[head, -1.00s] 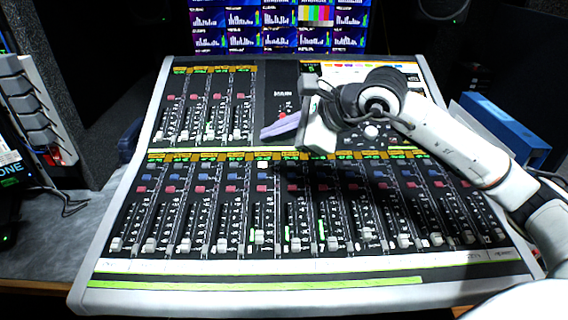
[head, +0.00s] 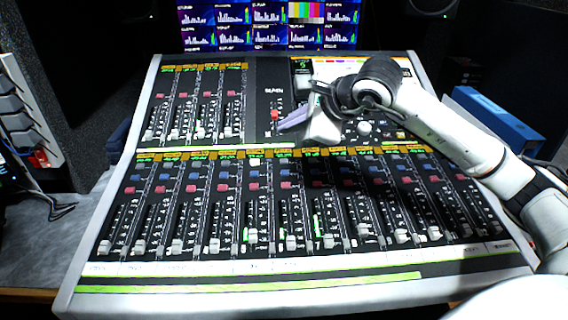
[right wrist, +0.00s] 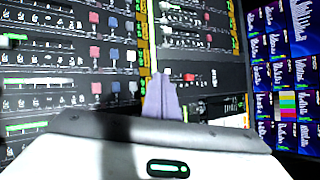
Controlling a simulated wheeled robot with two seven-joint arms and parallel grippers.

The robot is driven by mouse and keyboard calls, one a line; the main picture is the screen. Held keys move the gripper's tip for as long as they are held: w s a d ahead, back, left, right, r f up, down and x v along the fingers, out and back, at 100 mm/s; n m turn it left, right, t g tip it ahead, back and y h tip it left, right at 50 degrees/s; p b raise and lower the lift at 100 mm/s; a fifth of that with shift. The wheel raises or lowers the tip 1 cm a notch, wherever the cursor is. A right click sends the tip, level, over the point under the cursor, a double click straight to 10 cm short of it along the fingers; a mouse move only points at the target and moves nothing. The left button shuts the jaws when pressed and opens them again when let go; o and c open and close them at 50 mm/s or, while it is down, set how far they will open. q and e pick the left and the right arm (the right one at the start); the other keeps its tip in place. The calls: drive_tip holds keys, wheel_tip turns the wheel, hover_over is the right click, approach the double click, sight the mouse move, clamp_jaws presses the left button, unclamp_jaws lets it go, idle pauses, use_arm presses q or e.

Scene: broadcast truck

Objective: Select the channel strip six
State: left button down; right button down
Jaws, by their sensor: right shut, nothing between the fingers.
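The mixing console (head: 75,285) fills the middle of the head view. Its lower bank has several channel strips side by side, each with blue and red buttons and a fader. Counted from the left, the sixth strip shows its red button (head: 286,186) and its fader cap (head: 291,242) low on its track. My right gripper (head: 283,128) is shut and empty, its lavender fingers pointing left over the centre section, just above the lower bank's top edge. In the right wrist view the closed fingers (right wrist: 158,80) hover over the panel; I cannot tell any contact. My left gripper is not in view.
An upper-left bank of faders (head: 198,110) and a red knob (head: 274,114) lie near the fingers. Screens (head: 270,25) stand behind the console. A blue box (head: 495,115) is at the right, beside my right arm. Space above the lower faders is free.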

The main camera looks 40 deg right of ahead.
drive_tip(key=b, duration=0.3)
hover_over(288, 167)
drive_tip(key=f, duration=0.5)
drive_tip(key=shift+s+a+f, duration=0.15)
drive_tip(key=shift+s+f, duration=0.05)
drive_tip(key=shift+f, duration=0.1)
drive_tip(key=shift+w+f+b, duration=0.1)
drive_tip(key=shift+f+b, duration=0.4)
drive_tip(key=shift+b, duration=0.15)
idle(0.7)
drive_tip(key=shift+f+b, duration=0.4)
drive_tip(key=shift+b, duration=0.1)
drive_tip(key=shift+w+f+b, duration=0.1)
drive_tip(key=shift+f+b, duration=0.3)
drive_tip(key=shift+b, duration=0.05)
idle(0.5)
drive_tip(key=shift+r, duration=0.1)
idle(0.3)
drive_tip(key=shift+r+p, duration=0.4)
drive_tip(key=shift+r, duration=0.3)
